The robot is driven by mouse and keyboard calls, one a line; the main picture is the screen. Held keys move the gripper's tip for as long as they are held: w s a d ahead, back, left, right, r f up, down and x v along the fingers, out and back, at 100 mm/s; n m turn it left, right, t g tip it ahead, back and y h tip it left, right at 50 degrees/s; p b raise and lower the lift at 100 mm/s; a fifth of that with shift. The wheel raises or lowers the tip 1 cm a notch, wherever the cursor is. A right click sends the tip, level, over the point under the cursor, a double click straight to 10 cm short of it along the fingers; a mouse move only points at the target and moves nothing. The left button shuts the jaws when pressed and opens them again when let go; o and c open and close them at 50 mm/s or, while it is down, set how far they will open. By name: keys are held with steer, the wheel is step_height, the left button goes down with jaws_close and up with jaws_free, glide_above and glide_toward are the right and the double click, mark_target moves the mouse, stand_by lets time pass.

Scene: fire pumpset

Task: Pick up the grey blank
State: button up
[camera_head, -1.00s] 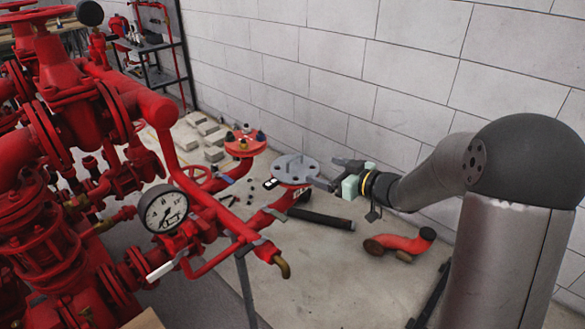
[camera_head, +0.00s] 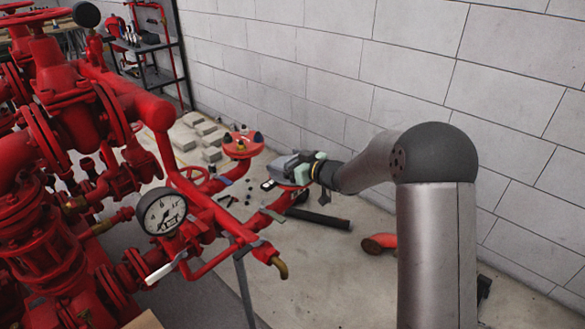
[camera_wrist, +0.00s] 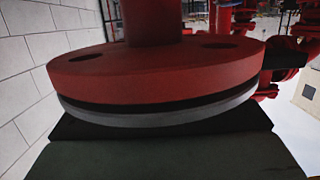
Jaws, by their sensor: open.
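The grey blank (camera_wrist: 165,117) is a flat disc lying against a red pipe flange (camera_wrist: 150,72), with a thin dark layer between them. In the wrist view, which looks upside down, the blank's rim shows just below the flange. In the head view my gripper (camera_head: 288,166) is over this flange and hides most of the blank. In the wrist view the dark and green parts of my gripper (camera_wrist: 160,142) lie right beside the blank's outer face. The jaws are open. I cannot tell whether they touch the blank.
A second red flange (camera_head: 242,144) with bolts stands to the left. The pressure gauge (camera_head: 162,210) and red pump pipework fill the left side. A dark tube (camera_head: 318,218) and a red elbow (camera_head: 379,243) lie on the floor. The wall (camera_head: 420,70) is behind.

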steer(key=c, duration=1.2)
steer(key=shift+r, duration=0.1)
steer(key=c, duration=0.4)
steer(key=shift+c, duration=0.2)
